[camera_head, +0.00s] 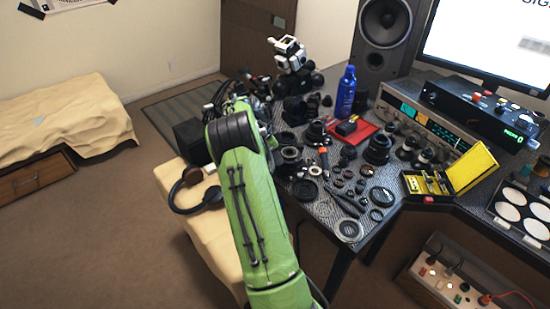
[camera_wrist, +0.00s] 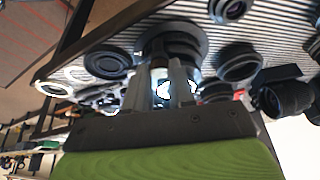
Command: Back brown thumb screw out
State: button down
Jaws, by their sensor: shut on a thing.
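My gripper (camera_wrist: 161,74) shows in the wrist view, its two grey fingers shut on a small part between them. That part is mostly hidden, and I cannot make out a brown thumb screw in either view. A dark stepped round lens piece (camera_wrist: 172,42) sits just beyond the fingertips; I cannot tell whether they touch it. A bright bluish-white patch (camera_wrist: 168,90) shows between the fingers. In the head view, my green arm hides the gripper and the spot where it works.
The grey ribbed table (camera_head: 375,224) is crowded with lens rings and small parts. A blue bottle (camera_head: 346,92), a red tray (camera_head: 363,129) and an open yellow case (camera_head: 468,168) stand right of my arm. Headphones (camera_head: 194,192) lie on the tan surface at left.

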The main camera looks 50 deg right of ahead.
jog(key=c, duration=0.9)
grip_release()
jog(key=shift+c, duration=0.2)
jog(key=p+v, duration=0.5)
jog(key=v, duration=1)
jog(key=shift+a+r, duration=0.15)
jog(key=shift+r, duration=0.2)
jog(key=shift+w, duration=0.1)
